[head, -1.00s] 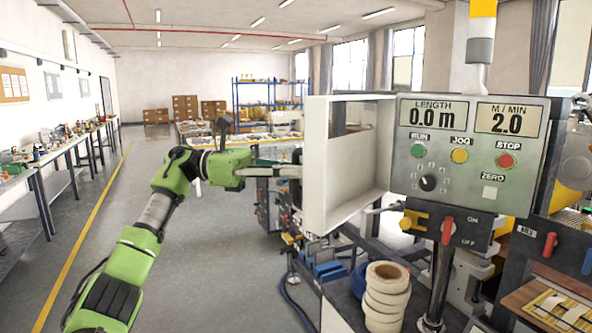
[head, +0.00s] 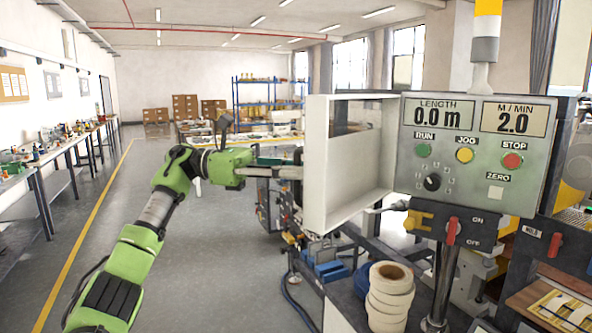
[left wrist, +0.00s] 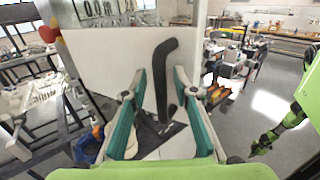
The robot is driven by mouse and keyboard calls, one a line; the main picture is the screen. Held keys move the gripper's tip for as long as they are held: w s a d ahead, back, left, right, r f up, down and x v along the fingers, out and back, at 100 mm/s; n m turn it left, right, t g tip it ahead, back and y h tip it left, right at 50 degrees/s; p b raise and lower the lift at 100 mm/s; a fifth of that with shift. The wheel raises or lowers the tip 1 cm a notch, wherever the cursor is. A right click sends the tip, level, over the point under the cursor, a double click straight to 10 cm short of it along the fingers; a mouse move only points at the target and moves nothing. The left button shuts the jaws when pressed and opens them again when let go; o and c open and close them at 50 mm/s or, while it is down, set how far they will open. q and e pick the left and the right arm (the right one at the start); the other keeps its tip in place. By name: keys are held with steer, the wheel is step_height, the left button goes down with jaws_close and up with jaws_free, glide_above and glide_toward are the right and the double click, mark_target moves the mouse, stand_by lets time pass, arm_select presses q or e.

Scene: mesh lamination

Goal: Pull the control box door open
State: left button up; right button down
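The control box (head: 468,195) has a grey front with displays, coloured buttons and a knob. A white, deep-rimmed door (head: 316,190) stands out at its left side, its hollow inner side facing right. In the left wrist view, the door's flat white outer face (left wrist: 105,60) carries a black bent handle (left wrist: 163,75). My left gripper (head: 290,168) is beside the door's outer face in the head view. Its teal fingers (left wrist: 160,78) are spread either side of the handle in the wrist view, with visible gaps. Contact with the handle cannot be seen.
White tape rolls (head: 388,290) are stacked below the box, near its post (head: 440,275). A yellow clamp and red lever (head: 451,231) sit under the box. Workbenches (head: 45,175) line the left wall. The grey floor (head: 215,265) beside my arm is clear.

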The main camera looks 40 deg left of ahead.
arm_select(q)
steer(key=v, duration=1.2)
steer(key=shift+w+f, duration=0.1)
